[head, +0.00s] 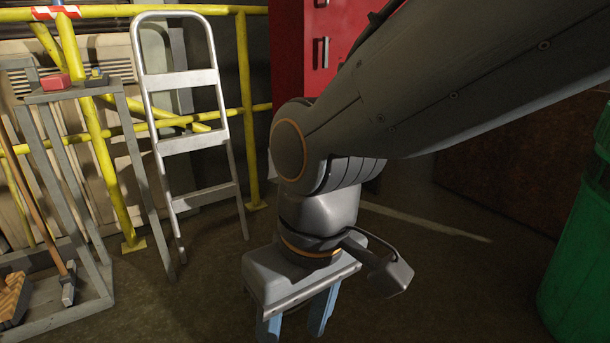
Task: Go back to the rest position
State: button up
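My gripper (294,327) hangs at the bottom middle of the head view, pointing down at the dark floor. Its two blue-grey fingers are apart, and I see only floor between them. The lowest part of the fingers is at the frame's bottom edge. My arm comes in from the upper right and bends down to the gripper. No object is seen in the gripper.
An aluminium stepladder (187,82) leans near yellow railings (247,110). A red cabinet (297,50) stands behind my arm, a green bin (583,265) at right.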

jog(key=shift+d+r+m+p, duration=0.1)
jog(key=shift+r+m+p, duration=0.2)
jog(key=shift+r+p, duration=0.75)
jog(key=shift+r+p, duration=0.3)
jog(key=shift+r, duration=0.1)
jog(key=d+r+m+p, duration=0.2)
jog(key=d+r+p, duration=0.5)
jog(key=p, duration=0.5)
jog(key=d+r+m+h+p, duration=0.1)
jog(key=d+r+m+p, duration=0.1)
jog(key=d+r+p, duration=0.5)
jog(key=d+r+m+p, duration=0.3)
jog(key=d+r+p, duration=0.3)
jog(key=r+p, duration=0.9)
jog(key=p, duration=0.4)
jog(key=shift+d+h, duration=0.3)
jog(key=shift+d, duration=0.1)
jog(key=shift+f, duration=0.1)
